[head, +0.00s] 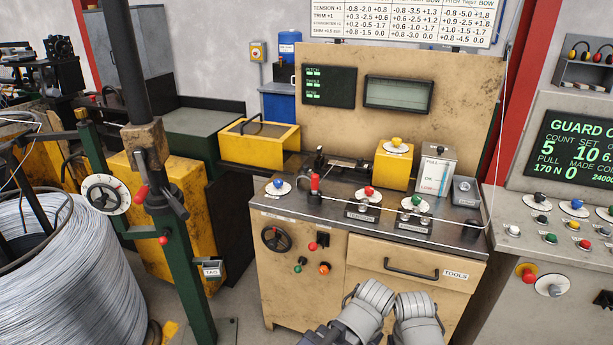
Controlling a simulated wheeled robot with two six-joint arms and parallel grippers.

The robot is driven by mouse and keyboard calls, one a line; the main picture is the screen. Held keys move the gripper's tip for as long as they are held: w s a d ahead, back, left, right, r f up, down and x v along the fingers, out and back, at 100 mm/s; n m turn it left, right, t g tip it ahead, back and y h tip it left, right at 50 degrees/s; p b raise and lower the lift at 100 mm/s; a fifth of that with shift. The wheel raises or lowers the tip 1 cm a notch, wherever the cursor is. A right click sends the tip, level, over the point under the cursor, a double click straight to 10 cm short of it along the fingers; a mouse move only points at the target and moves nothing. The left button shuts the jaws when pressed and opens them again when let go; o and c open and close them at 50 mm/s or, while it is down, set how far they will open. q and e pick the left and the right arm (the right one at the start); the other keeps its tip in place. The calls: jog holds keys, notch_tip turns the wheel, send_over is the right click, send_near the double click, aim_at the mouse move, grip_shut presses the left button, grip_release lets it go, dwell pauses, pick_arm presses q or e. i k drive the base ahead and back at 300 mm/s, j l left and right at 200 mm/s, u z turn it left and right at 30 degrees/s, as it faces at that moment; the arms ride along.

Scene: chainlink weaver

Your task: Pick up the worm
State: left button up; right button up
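I cannot pick out the worm for certain. A small dark metal assembly (343,166) lies on the bench top behind the red-handled lever, too small to tell its parts. My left gripper (368,302) and my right gripper (416,308) show as grey ribbed shapes side by side at the bottom centre, in front of the bench's drawer. Their fingertips cannot be made out, and I see nothing held in them.
The bench top (290,205) carries a red-handled lever (315,184), knobbed dials, a yellow block (395,165) and a white-faced box (434,172). A closed drawer marked TOOLS (410,275) is below. A wire coil (70,275) and green post (185,270) stand left; a control console (550,255) stands right.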

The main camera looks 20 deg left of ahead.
aim_at(306, 172)
jog(key=i+j, duration=1)
jog(key=j+u, duration=0.05)
